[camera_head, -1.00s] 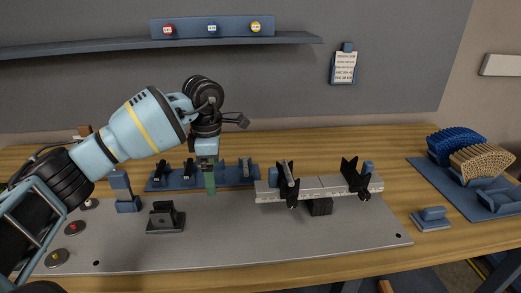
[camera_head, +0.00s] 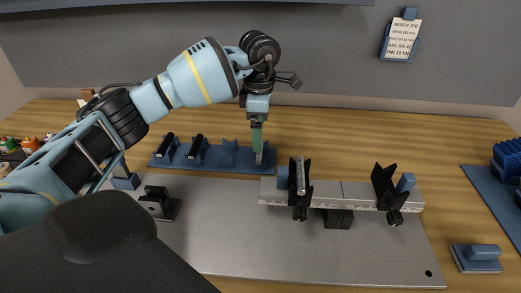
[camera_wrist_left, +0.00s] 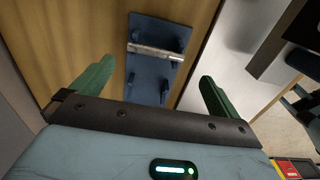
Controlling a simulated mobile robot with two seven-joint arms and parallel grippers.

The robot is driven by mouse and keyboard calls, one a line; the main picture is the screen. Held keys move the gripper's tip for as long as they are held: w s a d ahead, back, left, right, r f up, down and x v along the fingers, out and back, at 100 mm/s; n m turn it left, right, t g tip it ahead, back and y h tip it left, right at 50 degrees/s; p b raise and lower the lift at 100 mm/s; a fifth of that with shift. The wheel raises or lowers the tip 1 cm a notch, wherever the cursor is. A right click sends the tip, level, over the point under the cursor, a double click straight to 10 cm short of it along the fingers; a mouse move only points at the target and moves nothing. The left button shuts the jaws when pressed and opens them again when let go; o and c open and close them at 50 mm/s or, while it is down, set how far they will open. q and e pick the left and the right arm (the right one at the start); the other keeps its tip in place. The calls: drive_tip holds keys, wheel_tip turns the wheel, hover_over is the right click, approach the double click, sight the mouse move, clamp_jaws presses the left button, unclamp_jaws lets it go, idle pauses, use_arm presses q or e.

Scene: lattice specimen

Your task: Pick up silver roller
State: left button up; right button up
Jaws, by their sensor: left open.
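A silver roller (camera_head: 260,158) sits at the right end of the blue rack (camera_head: 238,169). In the left wrist view the silver roller (camera_wrist_left: 156,50) lies across the rack's upright holders. My left gripper (camera_head: 257,143) points down over that end of the rack, its fingertips partly hiding the roller. In the wrist view the green fingers of my left gripper (camera_wrist_left: 155,88) are wide apart with nothing between them, and the roller is beyond them. Another silver roller (camera_head: 300,176) rests in a black V-shaped support on the steel bar. My right gripper is not in view.
Two black rollers lie in the rack's left holders. The steel bar (camera_head: 355,195) with black V supports stands right of the rack on a grey plate (camera_head: 270,250). A black block (camera_head: 159,203) and a blue-topped block (camera_head: 477,255) stand nearby. The plate's front is clear.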

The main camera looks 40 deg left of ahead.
use_arm(q)
drive_tip(key=shift+w+f, duration=0.2)
drive_tip(key=shift+f, duration=1.35)
drive_tip(key=shift+w+f, duration=0.15)
drive_tip(key=shift+f, duration=1.4)
drive_tip(key=c, duration=0.9)
